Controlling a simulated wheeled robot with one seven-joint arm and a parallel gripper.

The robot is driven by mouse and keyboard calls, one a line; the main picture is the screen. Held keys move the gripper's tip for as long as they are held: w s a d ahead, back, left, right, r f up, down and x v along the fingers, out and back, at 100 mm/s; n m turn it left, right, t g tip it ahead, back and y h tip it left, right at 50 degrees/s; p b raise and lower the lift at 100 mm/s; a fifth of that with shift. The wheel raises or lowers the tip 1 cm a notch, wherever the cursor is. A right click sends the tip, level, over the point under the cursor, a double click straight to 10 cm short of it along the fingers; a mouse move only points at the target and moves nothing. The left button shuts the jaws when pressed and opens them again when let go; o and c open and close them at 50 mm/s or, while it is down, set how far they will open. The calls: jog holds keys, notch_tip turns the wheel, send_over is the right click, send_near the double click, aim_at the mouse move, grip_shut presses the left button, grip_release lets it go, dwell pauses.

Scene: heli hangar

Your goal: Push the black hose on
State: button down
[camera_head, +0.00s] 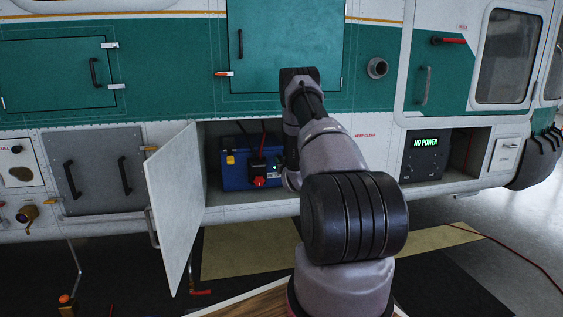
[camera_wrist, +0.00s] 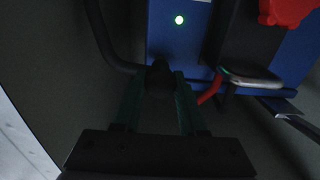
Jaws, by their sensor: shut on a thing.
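In the wrist view my gripper (camera_wrist: 158,92) is shut on the dark end of the black hose (camera_wrist: 104,42). The hose curves down from the top left to the held end, which is between the two green-tinted fingers. The blue box (camera_wrist: 168,45), with a lit green light (camera_wrist: 179,20), is just beyond the fingertips. I cannot tell whether the hose end touches the box or sits on a fitting. In the head view the blue box (camera_head: 236,175) stands in an open bay, and my arm hides the gripper and hose.
A red knob (camera_wrist: 285,12) and a metal lever (camera_wrist: 252,77) are right of the fingers. An open white door (camera_head: 175,200) stands at the bay's left. A "NO POWER" panel (camera_head: 424,158) is farther right. A table edge (camera_head: 250,303) shows at the bottom.

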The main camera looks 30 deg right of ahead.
jog(key=shift+x, duration=1.2)
jog(key=shift+w+r, duration=0.1)
jog(key=shift+r, duration=0.05)
jog(key=c, duration=0.8)
grip_release()
jog(key=o, duration=0.3)
jog(key=shift+w, duration=0.1)
jog(key=v, duration=1)
jog(key=shift+s+a, duration=0.1)
jog(key=shift+s, duration=0.3)
